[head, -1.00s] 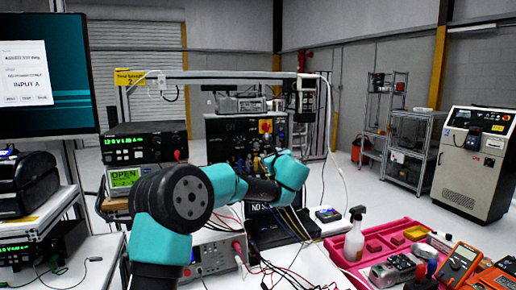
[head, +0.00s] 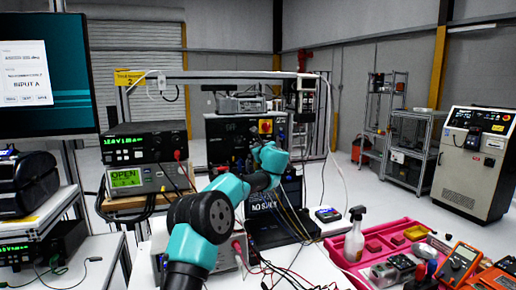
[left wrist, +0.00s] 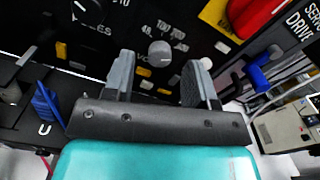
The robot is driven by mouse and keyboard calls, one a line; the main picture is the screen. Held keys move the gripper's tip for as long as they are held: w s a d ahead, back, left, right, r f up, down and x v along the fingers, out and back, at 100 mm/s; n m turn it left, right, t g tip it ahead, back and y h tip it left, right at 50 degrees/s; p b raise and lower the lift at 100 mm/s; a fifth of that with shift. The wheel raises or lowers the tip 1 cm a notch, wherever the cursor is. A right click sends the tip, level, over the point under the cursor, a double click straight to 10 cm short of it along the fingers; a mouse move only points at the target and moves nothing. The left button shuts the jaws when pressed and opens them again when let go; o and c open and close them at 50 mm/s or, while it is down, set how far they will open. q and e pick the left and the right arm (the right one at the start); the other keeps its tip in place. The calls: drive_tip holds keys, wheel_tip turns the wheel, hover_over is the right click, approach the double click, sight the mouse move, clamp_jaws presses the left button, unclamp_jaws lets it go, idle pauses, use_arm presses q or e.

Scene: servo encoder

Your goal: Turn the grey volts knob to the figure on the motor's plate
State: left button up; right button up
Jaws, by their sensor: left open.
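The grey volts knob (left wrist: 160,53) shows in the left wrist view, on a black panel with small white figures around it. My left gripper (left wrist: 158,75) is open, its two dark fingers either side of the knob's lower area in the picture. No contact with the knob is visible. In the head view my left arm reaches to the black panel unit (head: 225,130); the teal wrist hides the jaws and the knob there. I cannot make out the motor's plate. The right gripper is not in view.
A black knob (left wrist: 88,12) sits left of the grey one. A red switch on a yellow plate (left wrist: 215,18) is at upper right. A pink tray (head: 395,238) with tools and a spray bottle (head: 354,236) stand at right.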

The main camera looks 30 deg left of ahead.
use_arm(q)
drive_tip(key=shift+w+a, duration=0.5)
drive_tip(key=shift+a, duration=0.05)
drive_tip(key=shift+c, duration=0.2)
drive_tip(key=c, duration=0.9)
